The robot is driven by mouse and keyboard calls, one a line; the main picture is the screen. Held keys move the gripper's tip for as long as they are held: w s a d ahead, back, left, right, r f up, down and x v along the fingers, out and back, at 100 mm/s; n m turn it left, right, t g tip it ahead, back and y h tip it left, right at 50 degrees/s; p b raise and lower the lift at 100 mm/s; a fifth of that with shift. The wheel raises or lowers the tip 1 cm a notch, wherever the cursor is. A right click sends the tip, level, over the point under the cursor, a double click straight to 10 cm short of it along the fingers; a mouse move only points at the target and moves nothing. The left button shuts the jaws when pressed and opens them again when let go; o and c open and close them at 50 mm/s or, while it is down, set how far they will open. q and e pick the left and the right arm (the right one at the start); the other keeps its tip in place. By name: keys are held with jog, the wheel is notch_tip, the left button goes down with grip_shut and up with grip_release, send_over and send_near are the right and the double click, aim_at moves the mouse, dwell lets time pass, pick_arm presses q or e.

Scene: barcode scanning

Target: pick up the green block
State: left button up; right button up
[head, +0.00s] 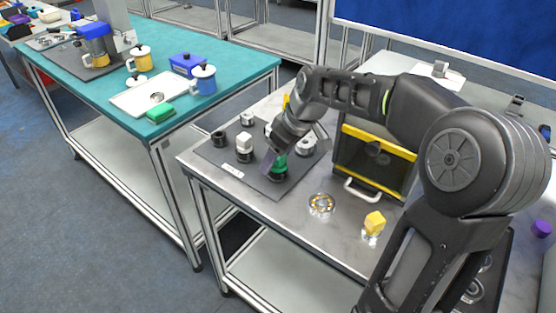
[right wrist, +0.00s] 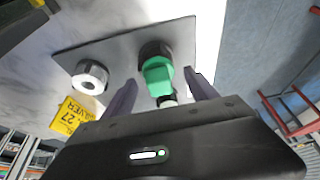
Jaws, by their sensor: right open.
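The green block (head: 280,166) sits in a dark round holder on the dark grey mat (head: 232,171) on the near table. My right gripper (head: 272,158) reaches down to it from above and partly hides it in the head view. In the right wrist view the green block (right wrist: 158,77) shows between the two spread fingers of my right gripper (right wrist: 160,80), with gaps on both sides. The gripper is open and holds nothing. My left gripper is not in view.
White and dark round pieces (head: 244,143) stand on the mat close to the gripper. A yellow-framed box (head: 375,160) stands to the right. A yellow block (head: 375,222) stands nearer the front. A teal table (head: 230,66) with mugs and another green object (head: 159,112) stands left.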

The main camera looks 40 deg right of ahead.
dwell(0.3)
grip_shut()
dwell(0.6)
jog(key=shift+r, duration=0.1)
notch_tip(320, 180, up, 10)
jog(key=shift+f, duration=0.1)
dwell(0.4)
dwell(0.4)
